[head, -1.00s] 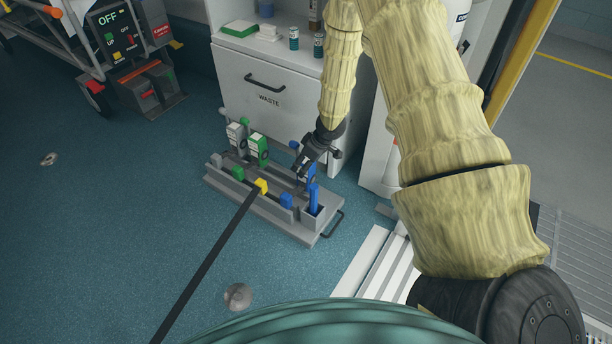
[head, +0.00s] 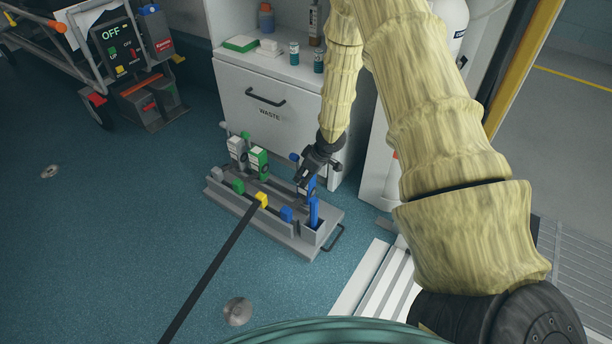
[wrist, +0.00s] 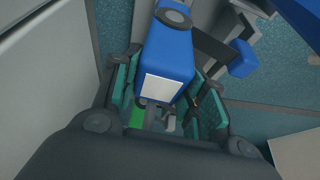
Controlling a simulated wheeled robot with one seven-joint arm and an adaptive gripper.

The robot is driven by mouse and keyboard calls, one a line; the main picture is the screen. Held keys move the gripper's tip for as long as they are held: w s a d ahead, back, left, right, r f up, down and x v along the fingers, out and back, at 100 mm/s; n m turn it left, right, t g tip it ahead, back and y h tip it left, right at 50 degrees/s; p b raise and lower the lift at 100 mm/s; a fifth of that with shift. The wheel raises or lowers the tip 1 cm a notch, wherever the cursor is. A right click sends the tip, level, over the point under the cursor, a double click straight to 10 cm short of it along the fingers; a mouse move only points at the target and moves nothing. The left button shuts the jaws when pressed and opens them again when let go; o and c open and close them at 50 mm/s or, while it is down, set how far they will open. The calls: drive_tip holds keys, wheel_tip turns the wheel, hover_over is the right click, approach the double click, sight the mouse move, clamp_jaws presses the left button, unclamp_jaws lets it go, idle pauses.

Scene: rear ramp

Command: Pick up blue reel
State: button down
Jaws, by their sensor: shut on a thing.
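The blue reel (wrist: 165,68) is a blue block-like body with a white label and a grey round part, seen close up in the wrist view. My gripper (wrist: 163,92) is shut on it, with a teal pad on either side. In the head view my gripper (head: 304,178) is at the right end of a grey rack (head: 322,243) on the floor, and the blue reel (head: 311,186) shows partly behind the fingers. The gripper hides much of it there, and I cannot tell whether it is clear of the rack.
The rack also holds a white-grey reel (head: 236,150), a green reel (head: 259,162) and an upright blue piece (head: 314,212). A yellow block (head: 262,200) sits at its front with a dark strap. A white WASTE cabinet (head: 262,95) stands behind.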

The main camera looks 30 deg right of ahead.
wheel_tip(320, 180, up, 10)
drive_tip(key=p, duration=0.6)
drive_tip(key=shift+f, duration=0.25)
drive_tip(key=shift+r, duration=0.15)
drive_tip(key=shift+r+p, duration=1.2)
drive_tip(key=shift+p, duration=0.55)
drive_tip(key=shift+w+r, duration=0.1)
drive_tip(key=shift+r, duration=0.05)
